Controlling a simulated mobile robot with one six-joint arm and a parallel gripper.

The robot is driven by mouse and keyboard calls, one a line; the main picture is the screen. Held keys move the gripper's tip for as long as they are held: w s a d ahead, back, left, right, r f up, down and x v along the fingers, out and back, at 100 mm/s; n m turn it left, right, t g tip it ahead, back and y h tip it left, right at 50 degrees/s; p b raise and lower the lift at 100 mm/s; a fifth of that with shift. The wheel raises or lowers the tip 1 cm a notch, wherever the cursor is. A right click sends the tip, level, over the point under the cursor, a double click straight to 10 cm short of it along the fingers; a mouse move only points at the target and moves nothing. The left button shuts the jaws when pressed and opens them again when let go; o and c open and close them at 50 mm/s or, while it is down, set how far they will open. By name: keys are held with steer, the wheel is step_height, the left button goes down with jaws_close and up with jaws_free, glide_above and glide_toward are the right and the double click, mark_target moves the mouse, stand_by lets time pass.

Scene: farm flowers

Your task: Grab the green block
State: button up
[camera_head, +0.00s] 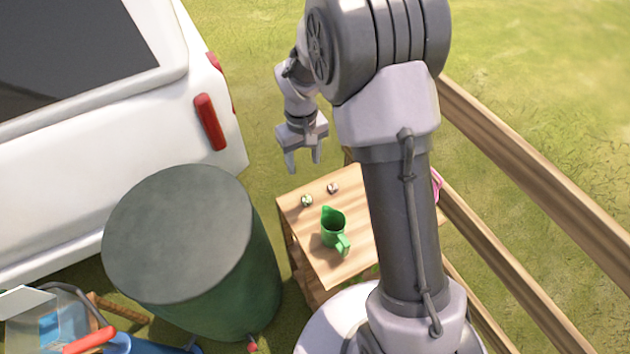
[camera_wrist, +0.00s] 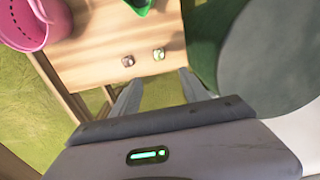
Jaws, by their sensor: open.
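A small green block (camera_head: 307,200) sits near the far-left corner of the wooden table (camera_head: 345,264). The green block also shows in the wrist view (camera_wrist: 158,54), near the table edge closest to my gripper. A small brownish block (camera_head: 333,187) sits beside it, a short gap away, and shows in the wrist view too (camera_wrist: 127,61). My gripper (camera_head: 303,162) is open and empty, above and beyond the table's far edge, apart from both blocks. Its two fingers (camera_wrist: 160,90) point towards the table edge in the wrist view.
A green pitcher (camera_head: 333,232) stands mid-table. A pink bucket (camera_wrist: 27,22) shows at the table's side, mostly hidden by my arm in the head view. A green barrel (camera_head: 180,240) and a white vehicle (camera_head: 110,160) stand left. A wooden fence (camera_head: 540,150) runs along the right.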

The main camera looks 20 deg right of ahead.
steer(key=b, duration=0.4)
glide_above(307, 199)
steer(key=f, duration=0.7)
steer(key=a+f, duration=0.1)
steer(key=f, duration=0.3)
steer(key=shift+f, duration=0.15)
steer(key=f, duration=0.2)
steer(key=f+b, duration=0.1)
steer(key=f, duration=0.1)
steer(key=d+f+b, duration=0.1)
steer(key=f, duration=0.1)
steer(key=shift+w, duration=0.15)
steer(key=shift+r, duration=0.2)
steer(key=shift+c, duration=1.3)
jaws_close()
